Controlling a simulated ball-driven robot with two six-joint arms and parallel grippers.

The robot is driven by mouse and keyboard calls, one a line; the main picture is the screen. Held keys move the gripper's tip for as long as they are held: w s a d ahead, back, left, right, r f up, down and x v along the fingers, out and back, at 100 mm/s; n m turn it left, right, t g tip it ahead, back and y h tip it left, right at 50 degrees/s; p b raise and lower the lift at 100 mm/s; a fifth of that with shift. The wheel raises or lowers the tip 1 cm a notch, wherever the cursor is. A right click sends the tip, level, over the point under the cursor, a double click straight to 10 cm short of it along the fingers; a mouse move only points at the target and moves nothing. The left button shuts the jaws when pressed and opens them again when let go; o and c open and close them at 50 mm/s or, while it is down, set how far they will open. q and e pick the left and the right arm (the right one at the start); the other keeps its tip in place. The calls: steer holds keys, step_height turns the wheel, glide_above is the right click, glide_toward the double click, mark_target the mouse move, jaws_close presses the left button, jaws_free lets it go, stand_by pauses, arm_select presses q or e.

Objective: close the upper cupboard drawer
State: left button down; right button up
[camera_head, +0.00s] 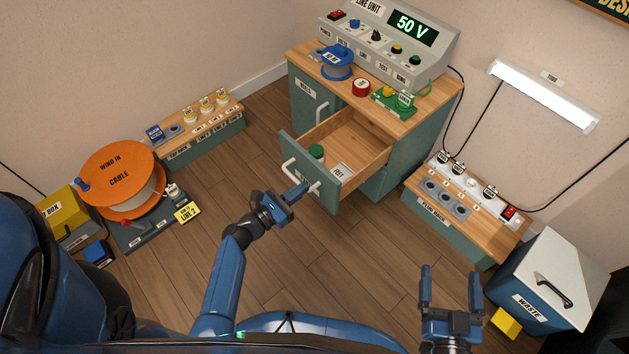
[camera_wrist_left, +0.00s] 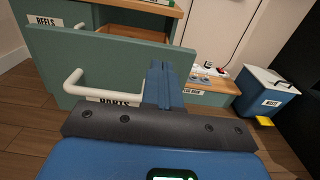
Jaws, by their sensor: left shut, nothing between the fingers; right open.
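The upper cupboard drawer (camera_head: 342,164) is pulled out of the green cupboard (camera_head: 393,177) in the middle of the head view. Its green front (camera_wrist_left: 120,60) with a white bar handle (camera_wrist_left: 72,82) and a partly hidden label fills much of the left wrist view. My right gripper (camera_head: 451,285) is open and empty, low at the right, away from the drawer.
The cupboard top holds a blue reel (camera_head: 337,65), a red roll (camera_head: 361,87) and the line unit (camera_head: 395,45). A plug bench (camera_head: 450,228) and waste bin (camera_head: 550,280) stand right; an orange cable reel (camera_head: 118,178) stands left. Floor before the drawer is clear.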

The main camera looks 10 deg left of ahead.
mark_target(323, 173)
arm_select(q)
steer(key=shift+b+x, duration=0.65)
steer(key=shift+x, duration=2.25)
steer(key=b+x, duration=0.9)
steer(key=x, duration=1.2)
steer(key=shift+w, duration=0.15)
steer(key=shift+d, duration=0.1)
